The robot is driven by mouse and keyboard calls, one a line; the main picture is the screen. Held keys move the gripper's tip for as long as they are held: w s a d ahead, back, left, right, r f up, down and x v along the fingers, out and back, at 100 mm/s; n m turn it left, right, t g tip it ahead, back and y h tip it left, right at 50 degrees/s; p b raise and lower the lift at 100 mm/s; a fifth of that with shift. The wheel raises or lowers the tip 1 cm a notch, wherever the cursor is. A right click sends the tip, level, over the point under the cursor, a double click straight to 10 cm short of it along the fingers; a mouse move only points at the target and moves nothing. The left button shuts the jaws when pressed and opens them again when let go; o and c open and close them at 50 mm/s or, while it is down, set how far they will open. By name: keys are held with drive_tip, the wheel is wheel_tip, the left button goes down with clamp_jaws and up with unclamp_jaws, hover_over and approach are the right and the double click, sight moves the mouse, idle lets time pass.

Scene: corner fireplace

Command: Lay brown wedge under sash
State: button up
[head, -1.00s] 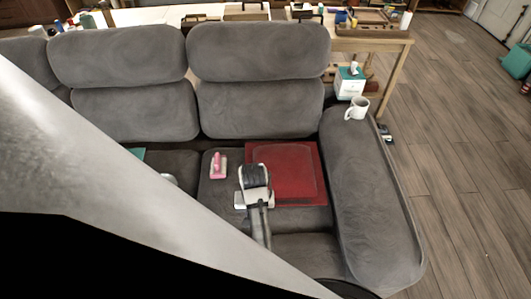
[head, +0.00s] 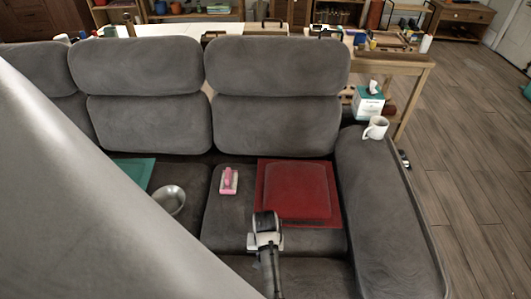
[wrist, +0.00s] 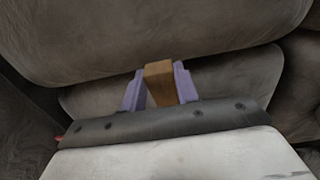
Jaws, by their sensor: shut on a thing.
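The brown wedge (wrist: 159,82) shows in the wrist view as a small brown block between the two purple fingers of my gripper (wrist: 160,86). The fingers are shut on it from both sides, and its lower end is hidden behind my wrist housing. Grey cushions fill the background beyond it. In the head view, my gripper (head: 265,222) is over the sofa seat, at the lower left of the red mat; its fingers and the wedge cannot be made out there. I cannot make out a sash in either view.
The red mat (head: 297,190) lies on the grey seat. Left of it are a pink-handled brush-like thing (head: 228,181), a metal bowl (head: 169,201) and a teal mat (head: 134,172). A white mug (head: 376,128) stands on the right armrest, near a tissue box (head: 368,102).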

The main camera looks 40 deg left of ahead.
drive_tip(key=shift+f, duration=1.9)
drive_tip(key=shift+f, duration=0.15)
drive_tip(key=o, duration=1)
drive_tip(key=shift+c, duration=0.2)
